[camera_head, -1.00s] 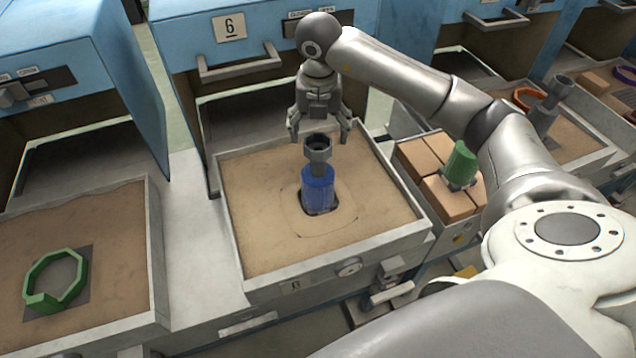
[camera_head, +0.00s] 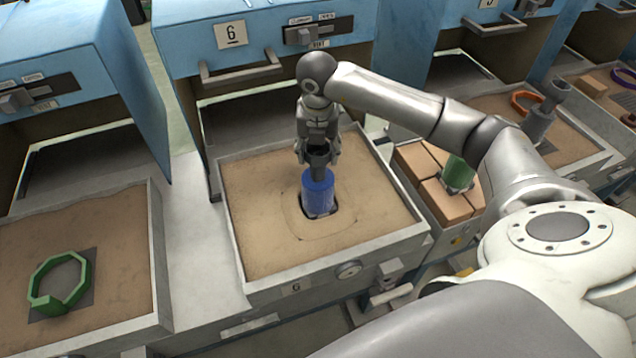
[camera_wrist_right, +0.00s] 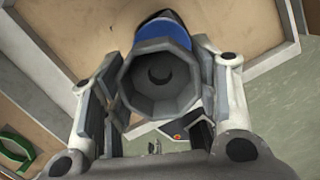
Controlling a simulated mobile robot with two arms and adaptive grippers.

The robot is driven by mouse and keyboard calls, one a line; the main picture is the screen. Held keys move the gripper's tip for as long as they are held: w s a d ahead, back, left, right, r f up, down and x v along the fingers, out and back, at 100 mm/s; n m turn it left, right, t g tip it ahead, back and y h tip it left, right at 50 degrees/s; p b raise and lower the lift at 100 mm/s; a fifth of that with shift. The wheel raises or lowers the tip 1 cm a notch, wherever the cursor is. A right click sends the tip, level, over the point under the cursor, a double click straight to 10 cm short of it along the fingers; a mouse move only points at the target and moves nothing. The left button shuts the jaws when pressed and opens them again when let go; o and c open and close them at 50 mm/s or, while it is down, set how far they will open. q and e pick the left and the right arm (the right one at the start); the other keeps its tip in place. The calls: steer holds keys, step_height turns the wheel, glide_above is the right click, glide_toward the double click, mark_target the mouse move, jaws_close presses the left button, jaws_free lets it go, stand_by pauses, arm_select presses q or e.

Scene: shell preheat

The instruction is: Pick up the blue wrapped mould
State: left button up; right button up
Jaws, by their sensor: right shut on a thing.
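The blue wrapped mould (camera_head: 318,194) stands upright in a dark opening in the sand bed of the middle tray (camera_head: 236,238). Its grey octagonal cup top rises above the blue wrap. My right gripper (camera_head: 317,158) is above the mould with its fingers on both sides of the cup, shut on it. In the right wrist view the cup (camera_wrist_right: 160,78) sits between the two fingers, and the blue wrap (camera_wrist_right: 168,27) shows behind it. The lower end of the mould is hidden in the opening. My left gripper is not in view.
A green octagonal ring (camera_head: 46,302) lies on the left sand tray. A green wrapped piece (camera_head: 458,174) stands among tan blocks (camera_head: 445,202) to the right. An orange ring (camera_head: 524,102) and a grey piece (camera_head: 541,122) are farther right. Blue cabinets (camera_head: 184,52) stand behind.

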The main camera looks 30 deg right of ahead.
jaws_close()
steer(key=shift+w, duration=0.1)
steer(key=shift+r, duration=0.1)
